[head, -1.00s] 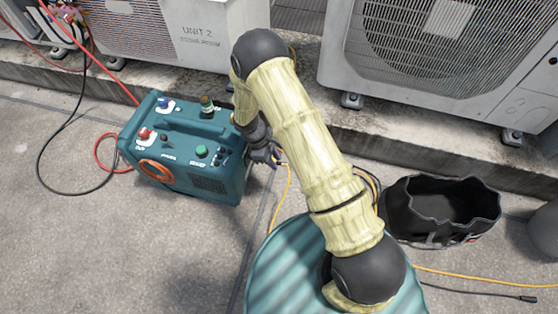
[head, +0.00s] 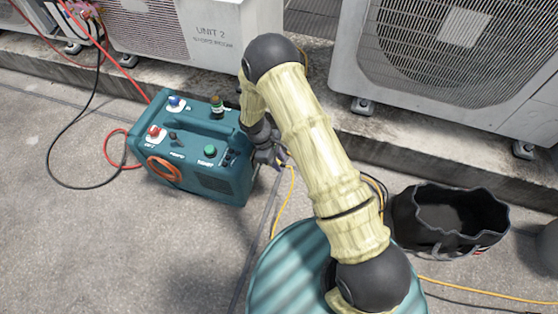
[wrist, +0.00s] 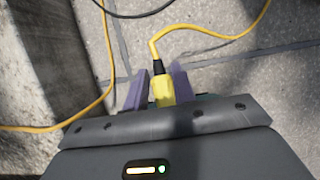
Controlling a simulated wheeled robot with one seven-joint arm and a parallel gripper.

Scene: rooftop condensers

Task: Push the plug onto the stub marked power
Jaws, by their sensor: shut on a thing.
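The teal machine (head: 205,178) stands on the ground left of my arm in the head view, with a red, a blue and a green knob or button on top. My gripper (head: 274,160) is beside its right end, partly hidden by my arm. In the wrist view my gripper (wrist: 159,88) has its two purple fingers shut on the yellow plug (wrist: 165,92), whose black collar and yellow cord (wrist: 190,32) lead away upward. The stub marked power cannot be made out; whether the plug touches anything is hidden.
A black open bag (head: 450,222) stands right of my arm. Condenser units (head: 450,65) stand on a concrete ledge behind. Red and black hoses (head: 55,165) lie left of the machine. Bare paving lies in front of it.

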